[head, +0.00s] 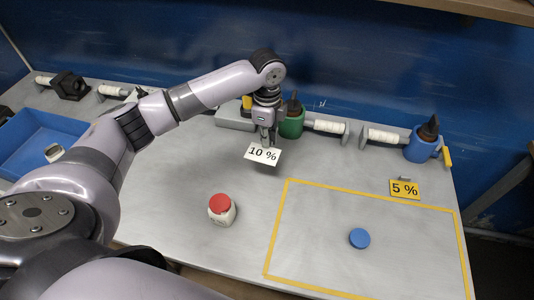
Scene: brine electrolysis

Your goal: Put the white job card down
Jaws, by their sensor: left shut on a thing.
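The white job card (263,154) reads "10 %" and is in my left gripper (266,141). The gripper is shut on the card's upper edge, in front of the green holder (292,122) at the back of the table. The card faces the camera, slightly tilted. I cannot tell whether its lower edge touches the table. My right gripper is not in view.
A white jar with a red lid (221,209) stands mid-table. A yellow outline (278,232) surrounds a blue disc (359,238) at right. A yellow "5 %" card (405,189) stands near a blue holder (421,146). A blue tray (28,130) is at left.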

